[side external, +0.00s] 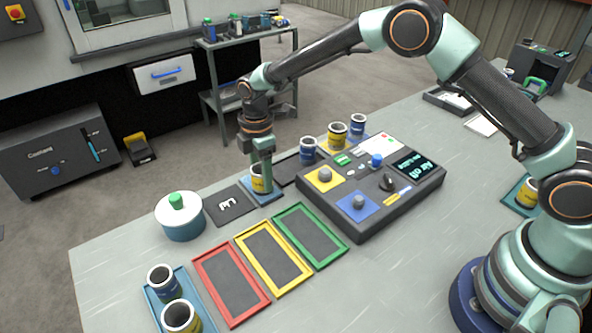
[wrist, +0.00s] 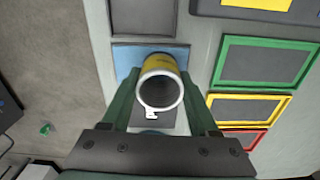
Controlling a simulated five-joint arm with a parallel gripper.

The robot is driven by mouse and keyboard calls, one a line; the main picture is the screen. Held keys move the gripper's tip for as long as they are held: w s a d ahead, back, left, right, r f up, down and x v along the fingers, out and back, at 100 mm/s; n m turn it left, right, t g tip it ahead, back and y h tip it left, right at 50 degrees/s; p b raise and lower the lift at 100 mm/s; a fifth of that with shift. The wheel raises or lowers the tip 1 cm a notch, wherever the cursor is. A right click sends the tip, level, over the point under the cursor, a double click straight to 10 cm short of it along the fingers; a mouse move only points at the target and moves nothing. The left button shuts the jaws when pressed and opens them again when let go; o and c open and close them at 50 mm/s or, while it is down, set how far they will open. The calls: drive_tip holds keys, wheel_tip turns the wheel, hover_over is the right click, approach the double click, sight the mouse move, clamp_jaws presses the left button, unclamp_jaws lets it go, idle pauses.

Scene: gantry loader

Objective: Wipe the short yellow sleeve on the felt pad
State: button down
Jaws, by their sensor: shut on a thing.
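My gripper (side external: 261,172) points down and is shut on the short yellow sleeve (side external: 257,185), with one finger on each side. In the wrist view the sleeve (wrist: 160,62) shows its pale open rim and dark bore between the fingers of my gripper (wrist: 161,92). The sleeve is over a blue square pad (side external: 272,194), which also shows behind it in the wrist view (wrist: 124,62). I cannot tell whether sleeve and pad touch. A dark square with a white mark (side external: 228,206) lies just left of the blue pad. I cannot tell which is felt.
A white-lidded pot (side external: 180,222) stands left. Red (side external: 232,284), yellow (side external: 273,256) and green (side external: 310,235) framed trays lie in front. A control box (side external: 350,215) stands right. Other sleeves stand behind the box, in a front-left blue tray (side external: 153,303) and at far right.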

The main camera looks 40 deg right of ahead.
sight(254, 165)
drive_tip(key=shift+w, duration=0.7)
drive_tip(key=shift+w, duration=0.1)
drive_tip(key=shift+w+f, duration=0.1)
drive_tip(key=shift+w, duration=0.9)
drive_tip(key=shift+r, duration=2.6)
